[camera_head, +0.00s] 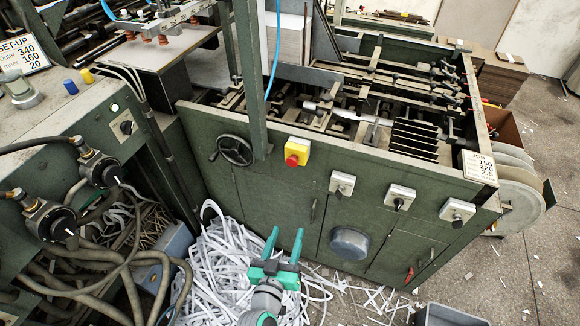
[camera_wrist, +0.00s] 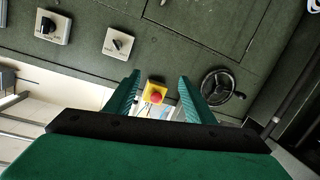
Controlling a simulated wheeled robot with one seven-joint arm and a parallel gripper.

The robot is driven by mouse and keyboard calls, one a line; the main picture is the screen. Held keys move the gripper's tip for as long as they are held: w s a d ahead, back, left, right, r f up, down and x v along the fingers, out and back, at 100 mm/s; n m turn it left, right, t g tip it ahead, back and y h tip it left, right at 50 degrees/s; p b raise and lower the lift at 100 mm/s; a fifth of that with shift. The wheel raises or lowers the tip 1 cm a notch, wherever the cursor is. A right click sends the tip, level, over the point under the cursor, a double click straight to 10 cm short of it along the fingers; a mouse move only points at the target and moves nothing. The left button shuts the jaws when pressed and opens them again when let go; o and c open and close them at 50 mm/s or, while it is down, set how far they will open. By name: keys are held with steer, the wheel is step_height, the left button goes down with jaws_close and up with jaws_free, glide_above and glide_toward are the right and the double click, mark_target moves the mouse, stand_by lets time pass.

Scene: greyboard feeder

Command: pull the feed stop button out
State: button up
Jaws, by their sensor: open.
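The feed stop button is a red mushroom knob (camera_head: 292,160) on a yellow box (camera_head: 298,146), fixed to the upper front of the green machine. In the wrist view the red knob (camera_wrist: 156,97) shows between and beyond my two fingers. My gripper (camera_head: 285,236) has green fingers and is open and empty. In the head view it is below the button, in front of the machine's front panel and apart from it. It also shows in the wrist view (camera_wrist: 158,88) with its fingers spread.
A black handwheel (camera_head: 235,150) is left of the button, and a green post (camera_head: 247,75) rises between them. Grey switch boxes (camera_head: 341,185) are to the right. Paper strips (camera_head: 225,262) heap on the floor. Hoses (camera_head: 95,255) lie at left.

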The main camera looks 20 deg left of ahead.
steer(key=m+t+h, duration=0.1)
steer(key=t+h, duration=0.1)
glide_toward(291, 164)
steer(key=w, duration=0.9)
steer(key=shift+d+r, duration=0.1)
steer(key=shift+d, duration=0.05)
steer(key=shift+c, duration=0.7)
jaws_close()
steer(key=shift+s, duration=0.65)
steer(key=shift+o, duration=0.7)
jaws_free()
steer(key=s, duration=1.1)
